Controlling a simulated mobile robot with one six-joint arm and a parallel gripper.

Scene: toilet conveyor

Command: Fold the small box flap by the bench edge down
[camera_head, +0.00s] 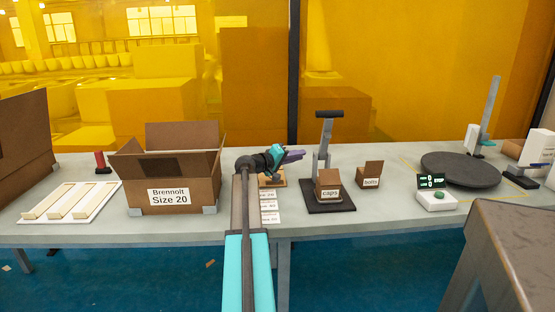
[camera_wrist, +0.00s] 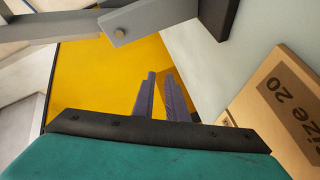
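The large open cardboard box labelled "Brennolt Size 20" (camera_head: 190,203) stands near the front edge of the bench with its flaps up or spread outward. Part of it also shows at the lower right in the wrist view (camera_wrist: 262,112). A small box labelled "bolts" (camera_head: 369,182) has one flap upright at its back. A small box labelled "caps" (camera_head: 327,190) sits on the dark base of a press. My gripper (camera_head: 300,155) is above the bench between the large box and the press. Its purple fingers (camera_wrist: 160,76) are slightly apart with nothing between them, touching no box.
A lever press (camera_head: 323,140) stands right of my gripper. Label cards (camera_head: 270,206) lie below my gripper. A white tray (camera_head: 90,213) is at left. A dark round turntable (camera_head: 460,168) and a small display unit (camera_head: 435,200) are at right. A brown block (camera_head: 510,240) fills the lower right.

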